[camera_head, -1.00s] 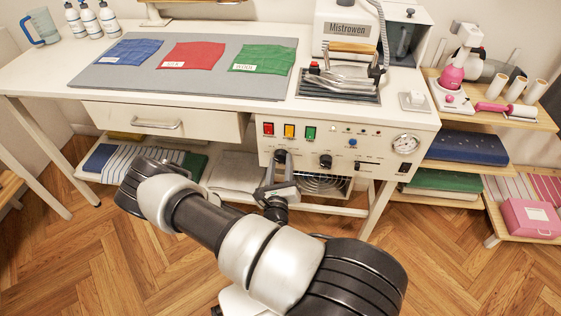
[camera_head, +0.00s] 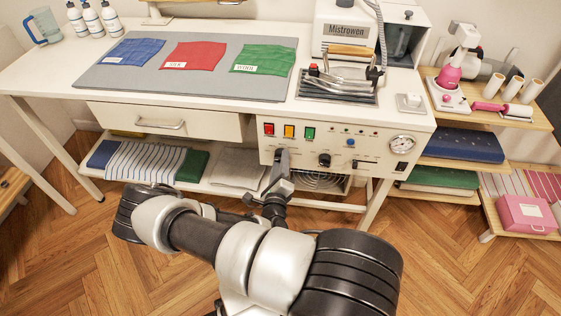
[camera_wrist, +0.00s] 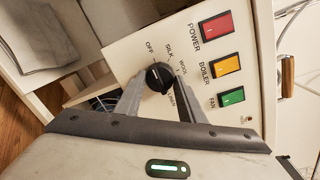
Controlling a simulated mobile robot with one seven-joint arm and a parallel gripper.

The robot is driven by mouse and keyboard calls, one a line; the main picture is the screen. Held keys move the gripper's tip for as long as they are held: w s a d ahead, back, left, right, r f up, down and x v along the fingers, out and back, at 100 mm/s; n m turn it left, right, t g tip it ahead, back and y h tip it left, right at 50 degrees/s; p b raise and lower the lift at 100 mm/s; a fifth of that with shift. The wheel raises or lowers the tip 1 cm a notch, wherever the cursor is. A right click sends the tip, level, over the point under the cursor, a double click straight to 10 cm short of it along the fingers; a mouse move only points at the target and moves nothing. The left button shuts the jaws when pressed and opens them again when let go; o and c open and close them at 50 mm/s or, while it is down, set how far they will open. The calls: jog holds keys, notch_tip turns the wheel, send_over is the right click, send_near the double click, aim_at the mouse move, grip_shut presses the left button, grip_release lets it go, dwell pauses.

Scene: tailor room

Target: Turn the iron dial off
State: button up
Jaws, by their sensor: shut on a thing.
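The black iron dial (camera_wrist: 159,77) sits on the white control panel with OFF, SILK, WOOL and a partly covered label around it. A short white mark shows on the knob; its exact setting is hard to tell. My gripper (camera_wrist: 158,84) is shut on the dial, one finger on each side, in the wrist view. In the head view, my gripper (camera_head: 281,162) is at the panel front, below the red switch, and mostly hides the dial.
Red, amber and green switches (camera_head: 289,131) are above the dial. A second black knob (camera_head: 324,160) is just right of my gripper. The iron (camera_head: 343,78) rests on the table above. A drawer (camera_head: 170,122) is to the left. Open floor lies in front.

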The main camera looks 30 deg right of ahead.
dwell(0.4)
jog(key=o, duration=1)
jog(key=shift+o, duration=0.2)
jog(key=p+v, duration=0.1)
jog(key=v, duration=1.6)
jog(key=shift+s+a+p, duration=0.15)
jog(key=shift+a+p, duration=0.05)
jog(key=shift+p, duration=0.1)
